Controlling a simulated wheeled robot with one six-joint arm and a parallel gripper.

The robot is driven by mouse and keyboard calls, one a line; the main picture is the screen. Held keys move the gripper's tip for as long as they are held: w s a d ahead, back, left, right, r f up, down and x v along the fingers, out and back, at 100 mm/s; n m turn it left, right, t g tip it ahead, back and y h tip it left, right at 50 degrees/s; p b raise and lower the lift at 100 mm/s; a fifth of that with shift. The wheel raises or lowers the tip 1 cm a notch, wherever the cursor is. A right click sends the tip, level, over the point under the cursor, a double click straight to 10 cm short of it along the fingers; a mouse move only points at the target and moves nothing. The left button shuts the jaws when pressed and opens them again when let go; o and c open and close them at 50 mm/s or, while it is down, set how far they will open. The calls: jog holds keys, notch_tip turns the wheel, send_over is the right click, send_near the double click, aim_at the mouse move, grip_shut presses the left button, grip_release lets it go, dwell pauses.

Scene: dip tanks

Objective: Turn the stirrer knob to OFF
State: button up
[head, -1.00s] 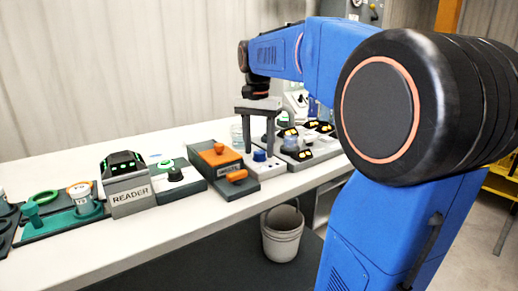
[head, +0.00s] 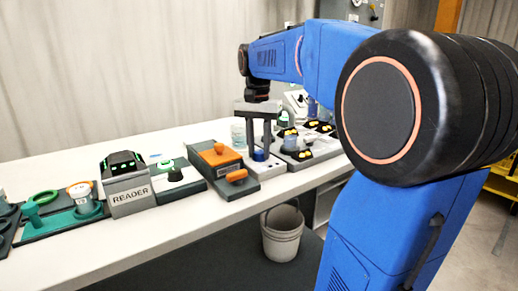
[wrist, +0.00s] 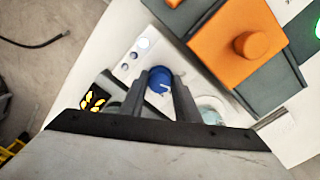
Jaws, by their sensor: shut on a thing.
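A round blue knob (head: 259,156) stands on a small pale panel (wrist: 116,72) at the table's front edge, right of the orange-topped box. My gripper (head: 259,150) points straight down over it, with its two grey fingers on either side. In the wrist view the blue knob (wrist: 159,79) sits between the fingertips (wrist: 160,84), and the jaws are shut on it. A short white mark shows on the knob's top. I cannot read any OFF label.
Left of the panel is a dark box with an orange lid (head: 214,154) and orange handle (head: 236,176). Further left are a black knob (head: 174,174) and the READER (head: 128,190). A tray with black-and-yellow pieces (head: 303,154) stands close on the right. A bucket (head: 282,236) is below.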

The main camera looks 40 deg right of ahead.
aim_at(258, 152)
jog(key=shift+n, duration=2.5)
jog(key=o, duration=1)
jog(key=shift+o, duration=0.2)
jog(key=shift+r, duration=0.1)
notch_tip(258, 152, up, 17)
jog(key=shift+a, duration=0.2)
